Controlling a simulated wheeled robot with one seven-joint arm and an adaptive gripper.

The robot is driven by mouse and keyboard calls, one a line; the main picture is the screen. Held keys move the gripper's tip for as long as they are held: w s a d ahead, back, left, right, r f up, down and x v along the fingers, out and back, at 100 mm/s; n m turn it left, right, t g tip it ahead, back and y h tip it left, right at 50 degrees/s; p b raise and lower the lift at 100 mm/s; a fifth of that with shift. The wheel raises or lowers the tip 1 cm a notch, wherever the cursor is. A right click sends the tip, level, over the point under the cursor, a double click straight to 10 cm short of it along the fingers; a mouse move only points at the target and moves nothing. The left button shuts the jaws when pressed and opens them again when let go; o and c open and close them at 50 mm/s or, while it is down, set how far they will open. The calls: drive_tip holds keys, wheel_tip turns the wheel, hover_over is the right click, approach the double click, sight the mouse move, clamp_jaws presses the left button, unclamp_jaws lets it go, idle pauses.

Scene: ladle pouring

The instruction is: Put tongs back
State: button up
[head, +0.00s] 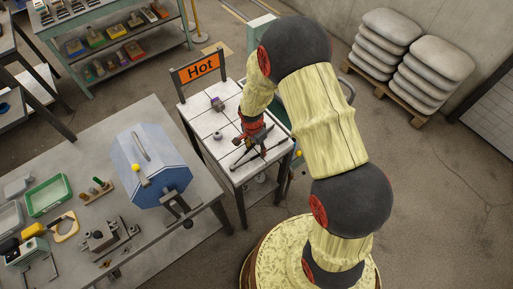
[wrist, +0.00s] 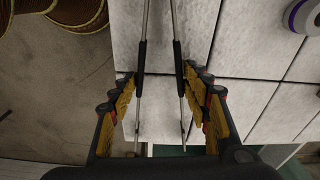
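The tongs (wrist: 179,62) show in the wrist view as two thin metal rods with black sleeves, running lengthwise between the fingers of my gripper (wrist: 159,78). The fingers are spread wide, one on each outer side of the rods. Narrow gaps seem to show between fingertips and sleeves; contact is unclear. The rods lie over a white tiled table top. In the head view my gripper (head: 250,138) is low over the tiled table (head: 205,126) near its front end. Dark rods there partly merge with my fingers. The tongs' far ends are cut off in the wrist view.
An orange "Hot" sign (head: 202,67) stands at the table's back edge. A purple-marked roll (head: 217,103) and a small round object (head: 218,135) lie on the tiles. A workbench (head: 92,135) with a blue drum-shaped device (head: 150,168) stands to the left.

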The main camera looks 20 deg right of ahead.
drive_tip(key=shift+o, duration=1.1)
drive_tip(key=shift+f, duration=0.1)
drive_tip(key=o, duration=0.3)
drive_tip(key=shift+o, duration=0.2)
wheel_tip(320, 180, up, 22)
drive_tip(key=s+n+t, duration=0.1)
drive_tip(key=s+n, duration=0.1)
drive_tip(key=n, duration=0.1)
drive_tip(key=s+r+n+t, duration=0.4)
drive_tip(key=s+r+n, duration=0.6)
drive_tip(key=s+r, duration=1)
drive_tip(key=shift+y+p, duration=0.4)
drive_tip(key=shift+p, duration=0.05)
